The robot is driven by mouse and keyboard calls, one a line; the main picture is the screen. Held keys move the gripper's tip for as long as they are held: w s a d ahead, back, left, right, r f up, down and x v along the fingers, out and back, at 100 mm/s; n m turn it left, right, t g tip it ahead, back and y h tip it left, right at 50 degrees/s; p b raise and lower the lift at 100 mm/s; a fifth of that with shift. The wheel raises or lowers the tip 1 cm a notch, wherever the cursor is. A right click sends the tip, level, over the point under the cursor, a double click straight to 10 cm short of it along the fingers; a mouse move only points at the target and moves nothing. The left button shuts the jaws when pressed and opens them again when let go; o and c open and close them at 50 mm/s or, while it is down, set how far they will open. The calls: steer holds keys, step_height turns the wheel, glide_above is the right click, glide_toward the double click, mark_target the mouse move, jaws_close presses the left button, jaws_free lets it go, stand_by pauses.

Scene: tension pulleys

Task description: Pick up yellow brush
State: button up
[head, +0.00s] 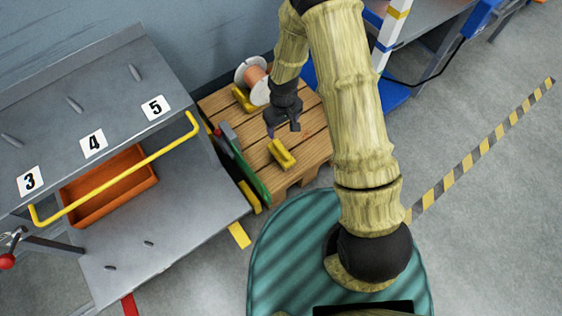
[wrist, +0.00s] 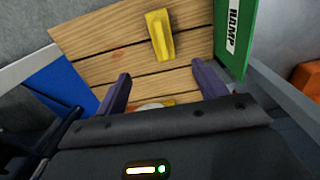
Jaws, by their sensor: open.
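A yellow object that looks like the yellow brush (head: 281,154) lies on the wooden pallet (head: 312,146), near its front edge. It also shows in the wrist view (wrist: 160,36), at the top centre beyond the fingertips. My gripper (head: 284,128) is open and empty above the pallet, apart from the brush. In the wrist view, the two fingers of my gripper (wrist: 164,84) stand wide apart with bare planks between them. A second yellow object (head: 243,99) lies farther back on the pallet beside a cable spool; I cannot tell exactly what it is.
The white-flanged spool (head: 252,77) stands at the back of the pallet. A green panel (head: 247,168) stands along the pallet's left side; its lettered face shows in the wrist view (wrist: 236,35). A grey workbench (head: 170,225) with an orange bin (head: 110,188) is at left.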

mark_target(281, 149)
steer(key=shift+a+f, duration=0.15)
steer(key=shift+f, duration=0.45)
steer(key=shift+a+f, duration=0.15)
steer(key=shift+f, duration=0.45)
step_height(281, 149, down, 12)
steer(key=b, duration=0.6)
steer(key=shift+f, duration=0.15)
steer(key=f+b, duration=0.4)
steer(key=f, duration=0.1)
steer(key=shift+w+d+f, duration=0.1)
steer(key=shift+w, duration=0.1)
